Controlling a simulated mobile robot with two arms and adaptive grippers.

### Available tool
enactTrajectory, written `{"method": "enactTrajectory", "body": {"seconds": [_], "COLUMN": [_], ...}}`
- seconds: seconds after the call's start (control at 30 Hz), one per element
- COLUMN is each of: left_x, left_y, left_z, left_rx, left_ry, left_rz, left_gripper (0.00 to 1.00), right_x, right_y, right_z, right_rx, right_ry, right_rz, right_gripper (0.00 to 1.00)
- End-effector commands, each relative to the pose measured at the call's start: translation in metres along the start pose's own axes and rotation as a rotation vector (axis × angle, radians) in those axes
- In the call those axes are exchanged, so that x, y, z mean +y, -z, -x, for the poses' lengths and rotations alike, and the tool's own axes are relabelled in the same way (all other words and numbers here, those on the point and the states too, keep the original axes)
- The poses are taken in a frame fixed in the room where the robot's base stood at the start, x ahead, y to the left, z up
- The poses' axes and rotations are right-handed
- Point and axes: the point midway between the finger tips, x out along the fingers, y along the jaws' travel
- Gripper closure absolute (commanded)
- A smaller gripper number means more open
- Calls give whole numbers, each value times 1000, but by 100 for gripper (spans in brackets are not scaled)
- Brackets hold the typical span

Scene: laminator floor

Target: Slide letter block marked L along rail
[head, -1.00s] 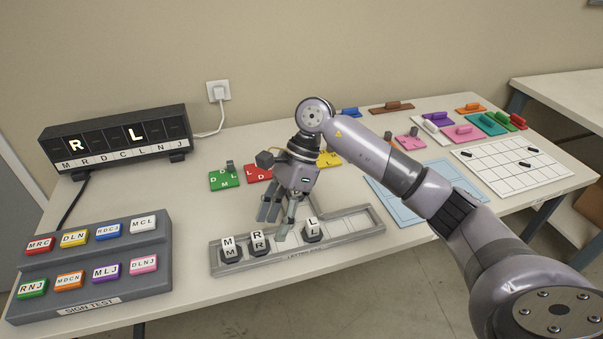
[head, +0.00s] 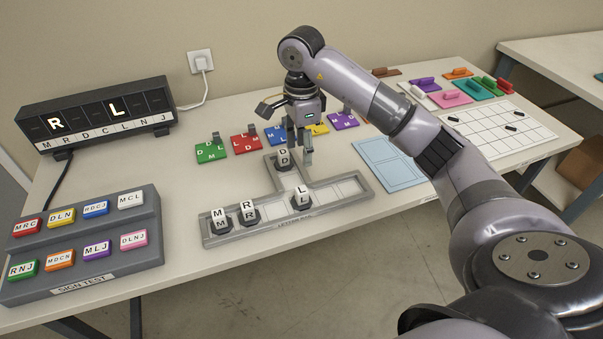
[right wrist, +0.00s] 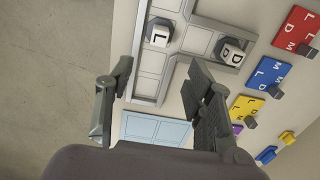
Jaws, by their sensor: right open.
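The white letter block marked L (head: 301,196) stands upright on its dark base in the grey letter rail (head: 342,203), right of the R block (head: 248,211) and M block (head: 220,219). The L block also shows in the right wrist view (right wrist: 158,33). The D block (head: 283,157) stands in the rail's side branch and shows in the right wrist view (right wrist: 230,52). My right gripper (head: 299,154) is open and empty, above and beside the D block. In the right wrist view its parted fingers (right wrist: 157,82) hold nothing. My left gripper is out of view.
A display (head: 98,118) with R and L lit stands at the back left. A sign test panel (head: 84,243) with coloured keys is at the front left. Coloured letter tiles (head: 211,152) lie behind the rail. A blue sheet (head: 390,167) and white grid (head: 497,130) lie to the right.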

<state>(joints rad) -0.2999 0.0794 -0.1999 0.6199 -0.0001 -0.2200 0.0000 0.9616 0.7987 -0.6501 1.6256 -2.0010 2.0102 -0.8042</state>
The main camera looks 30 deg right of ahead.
Motion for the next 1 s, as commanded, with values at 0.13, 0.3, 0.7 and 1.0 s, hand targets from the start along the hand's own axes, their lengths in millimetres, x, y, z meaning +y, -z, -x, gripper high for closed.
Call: {"method": "enactTrajectory", "body": {"seconds": [0.13, 0.3, 0.7, 1.0], "left_x": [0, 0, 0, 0], "left_y": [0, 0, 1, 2], "left_z": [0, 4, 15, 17], "left_rx": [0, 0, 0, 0], "left_ry": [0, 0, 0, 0], "left_rz": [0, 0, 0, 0], "left_gripper": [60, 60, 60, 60], "right_x": [2, 2, 2, 1], "right_y": [0, 0, 0, 0], "right_z": [-28, -62, -136, -159], "right_rx": [-1, 0, -1, 0], "right_ry": [-7, -7, -5, -1], "right_rz": [0, -2, -1, -1], "right_gripper": [52, 52, 52, 52]}}
